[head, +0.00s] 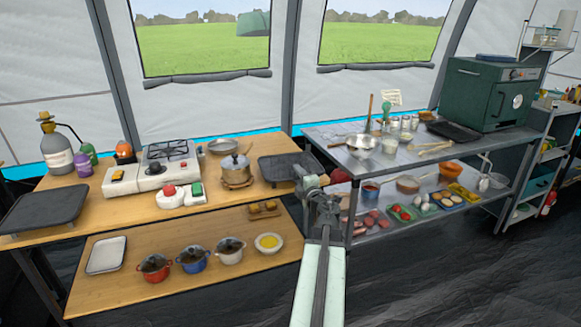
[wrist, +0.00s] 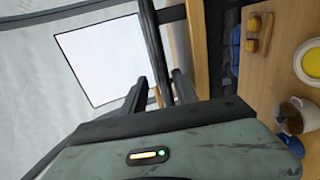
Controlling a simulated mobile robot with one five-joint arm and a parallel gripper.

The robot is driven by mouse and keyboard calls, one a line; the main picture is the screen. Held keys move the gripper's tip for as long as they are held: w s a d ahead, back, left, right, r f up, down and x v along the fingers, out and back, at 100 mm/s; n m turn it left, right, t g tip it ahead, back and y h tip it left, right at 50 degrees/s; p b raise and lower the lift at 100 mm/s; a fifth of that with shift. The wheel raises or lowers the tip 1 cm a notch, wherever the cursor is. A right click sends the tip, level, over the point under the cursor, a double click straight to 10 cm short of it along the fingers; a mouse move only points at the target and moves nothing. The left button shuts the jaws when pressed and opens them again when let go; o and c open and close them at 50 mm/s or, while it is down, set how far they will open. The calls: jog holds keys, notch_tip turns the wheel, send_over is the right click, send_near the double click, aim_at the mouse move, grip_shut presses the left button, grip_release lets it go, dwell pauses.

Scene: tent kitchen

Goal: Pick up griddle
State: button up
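A dark rectangular griddle-like pan (head: 288,168) lies on the right end of the upper wooden table. A second dark flat plate (head: 45,207) with raised edges lies at that table's left end. I cannot tell which one is the griddle. My gripper (head: 313,181) is at the gap between the wooden and metal tables, just right of the nearer pan in the picture. In the wrist view its two dark fingers (wrist: 158,92) stand apart with nothing held between them. Neither dark pan can be made out in the wrist view.
A pot (head: 236,170) and a stove (head: 160,170) stand left of the right-end pan. The lower wooden shelf (head: 205,262) holds several pots and a bowl (wrist: 311,62). The metal table (head: 325,133) at right carries a green oven (head: 490,90). Dark floor is open at lower right.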

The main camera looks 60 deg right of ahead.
aim_at(293, 170)
jog(key=x, duration=0.5)
jog(key=shift+w+d+f+b, duration=0.1)
jog(key=shift+w+f+b, duration=0.05)
jog(key=shift+f+b, duration=0.25)
grip_shut()
dwell(1.0)
